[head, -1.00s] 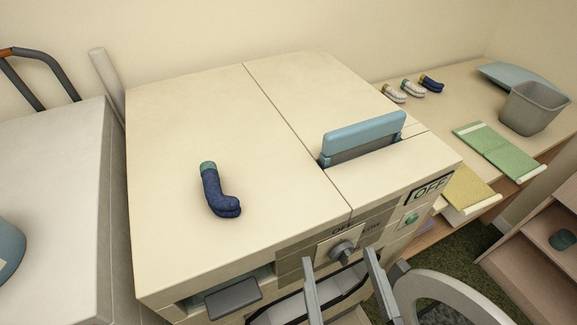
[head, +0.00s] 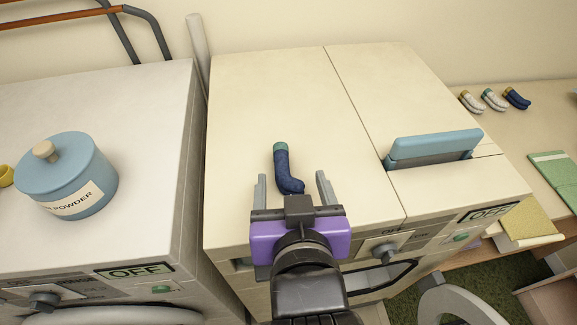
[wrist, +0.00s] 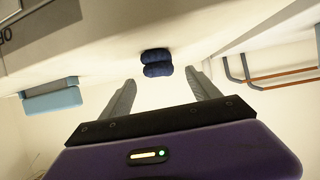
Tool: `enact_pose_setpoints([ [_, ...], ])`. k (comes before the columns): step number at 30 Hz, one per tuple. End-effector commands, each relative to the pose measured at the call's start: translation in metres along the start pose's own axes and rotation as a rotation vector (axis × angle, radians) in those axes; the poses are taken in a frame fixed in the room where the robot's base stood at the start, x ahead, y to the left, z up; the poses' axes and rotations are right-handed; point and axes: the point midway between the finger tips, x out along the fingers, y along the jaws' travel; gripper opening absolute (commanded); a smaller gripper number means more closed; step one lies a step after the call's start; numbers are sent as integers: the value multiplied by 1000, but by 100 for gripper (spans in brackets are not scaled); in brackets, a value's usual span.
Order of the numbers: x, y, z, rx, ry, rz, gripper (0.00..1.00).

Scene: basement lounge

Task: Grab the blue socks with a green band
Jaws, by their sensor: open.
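The blue socks with a green band (head: 284,170) lie on the cream top of the washing machine (head: 262,90), with the green cuff toward the back wall. In the wrist view the socks (wrist: 157,63) show as two dark blue rounded toes ahead of the fingers. My gripper (head: 292,186) is open in front of the socks, one finger to the left and one to the right of the toe end. The gripper body hides the machine top just in front of the toes. Whether the fingers touch the socks or are at their height I cannot tell.
A blue lidded powder jar (head: 68,176) stands on the white machine at left. A blue raised flap (head: 434,146) stands on the cream machine at right. Other socks, including a blue pair with a yellowish band (head: 517,98), lie on the wooden table (head: 470,128).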

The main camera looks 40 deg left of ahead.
Motion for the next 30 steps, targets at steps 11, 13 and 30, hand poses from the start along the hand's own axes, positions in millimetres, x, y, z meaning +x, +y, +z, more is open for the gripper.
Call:
enact_pose_setpoints([
  [11,46,-3,0,0,-1,-1,71],
  [13,54,-2,1,0,1,-1,71],
  [30,60,-2,1,0,3,-1,22],
])
